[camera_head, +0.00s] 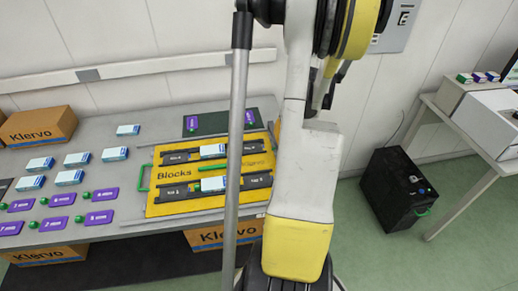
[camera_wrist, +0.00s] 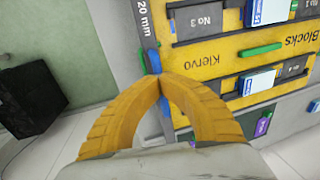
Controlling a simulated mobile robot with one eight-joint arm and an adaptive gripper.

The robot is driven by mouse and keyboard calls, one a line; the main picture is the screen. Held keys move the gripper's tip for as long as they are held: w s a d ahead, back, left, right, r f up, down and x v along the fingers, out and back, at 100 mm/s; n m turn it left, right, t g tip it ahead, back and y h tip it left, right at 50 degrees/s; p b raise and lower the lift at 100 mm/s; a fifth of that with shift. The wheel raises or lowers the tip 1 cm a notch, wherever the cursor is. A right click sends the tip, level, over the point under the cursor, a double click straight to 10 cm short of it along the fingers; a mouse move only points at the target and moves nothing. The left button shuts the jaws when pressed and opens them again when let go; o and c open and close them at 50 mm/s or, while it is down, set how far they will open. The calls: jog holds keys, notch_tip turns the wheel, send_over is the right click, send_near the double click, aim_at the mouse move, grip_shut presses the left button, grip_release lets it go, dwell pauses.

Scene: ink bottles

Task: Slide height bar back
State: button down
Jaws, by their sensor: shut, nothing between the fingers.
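In the wrist view, a narrow grey bar marked "20 mm" (camera_wrist: 146,25), apparently the height bar, runs along the edge of the yellow Blocks board (camera_wrist: 205,62). Blue shows on it around my fingertips. My gripper (camera_wrist: 158,79) has its yellow fingers shut with tips together, right at the bar. I cannot tell whether they touch it. The fingers hide part of the bar. In the head view the yellow board (camera_head: 160,207) lies on the table, and my arm hides the gripper and the bar.
The board carries dark numbered strips with blue-white boxes (camera_head: 213,184) and a green handle (camera_head: 142,178). Purple cards (camera_head: 52,224), green knobs and more boxes lie left on the grey table (camera_head: 150,118). A black case (camera_head: 397,190) stands on the floor at right.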

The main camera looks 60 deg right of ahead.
jog(key=s+d, duration=0.1)
jog(key=s, duration=0.1)
jog(key=s+d, duration=0.1)
jog(key=d, duration=0.1)
jog(key=shift+s, duration=0.4)
jog(key=c, duration=1.5)
grip_release()
jog(key=shift+w+d+f, duration=0.1)
notch_tip(320, 180, up, 12)
jog(key=s+d, duration=0.1)
jog(key=s, duration=0.1)
jog(key=shift+d, duration=0.15)
